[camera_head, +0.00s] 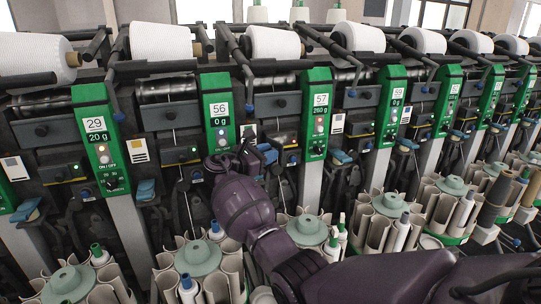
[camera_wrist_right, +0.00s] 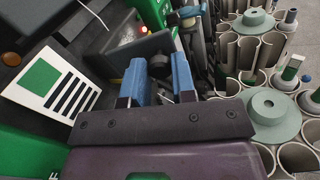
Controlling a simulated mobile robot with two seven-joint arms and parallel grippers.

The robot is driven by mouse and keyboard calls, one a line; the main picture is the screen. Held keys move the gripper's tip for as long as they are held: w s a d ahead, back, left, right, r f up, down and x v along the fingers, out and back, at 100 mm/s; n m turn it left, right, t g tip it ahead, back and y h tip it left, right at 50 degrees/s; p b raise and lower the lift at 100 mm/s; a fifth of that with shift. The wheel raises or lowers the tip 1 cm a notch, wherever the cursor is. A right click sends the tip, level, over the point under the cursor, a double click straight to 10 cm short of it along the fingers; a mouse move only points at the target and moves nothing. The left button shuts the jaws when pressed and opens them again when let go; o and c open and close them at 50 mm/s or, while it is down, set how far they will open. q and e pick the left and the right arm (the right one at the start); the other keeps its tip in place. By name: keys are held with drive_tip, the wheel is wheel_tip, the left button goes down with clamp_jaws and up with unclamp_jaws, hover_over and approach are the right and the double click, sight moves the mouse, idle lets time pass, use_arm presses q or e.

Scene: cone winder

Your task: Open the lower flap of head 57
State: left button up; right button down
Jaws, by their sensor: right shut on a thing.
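My right gripper (camera_head: 262,153) is just left of that panel, low on the dark front of the head. In the wrist view, my right gripper's blue fingers (camera_wrist_right: 158,88) are shut on a dark part between them. It lies beside a dark grey box-like piece (camera_wrist_right: 128,58). I cannot tell whether the held part is the lower flap, or how far the flap is turned; gripper and wrist hide most of it. My left gripper is not in view.
Green panels of heads 56 (camera_head: 217,113) and 59 (camera_head: 390,105) stand on either side. White yarn cones (camera_head: 273,43) sit above. Below are round magazines (camera_head: 308,229) with several tubes, close under my right arm. A striped label (camera_wrist_right: 50,85) shows left of the fingers.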

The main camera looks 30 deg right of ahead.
drive_tip(key=shift+w+a+f+m+g+b, duration=0.1)
drive_tip(key=shift+w+a+m+g+b, duration=0.1)
drive_tip(key=shift+m+g, duration=0.25)
drive_tip(key=shift+w+a+f+m+g+b, duration=0.15)
drive_tip(key=shift+m+g, duration=0.1)
drive_tip(key=shift+g, duration=0.4)
drive_tip(key=shift+s+r, duration=0.1)
drive_tip(key=shift+r, duration=0.05)
drive_tip(key=c, duration=0.9)
unclamp_jaws()
drive_tip(key=a, duration=1.1)
drive_tip(key=shift+w, duration=0.2)
drive_tip(key=shift+d, duration=0.1)
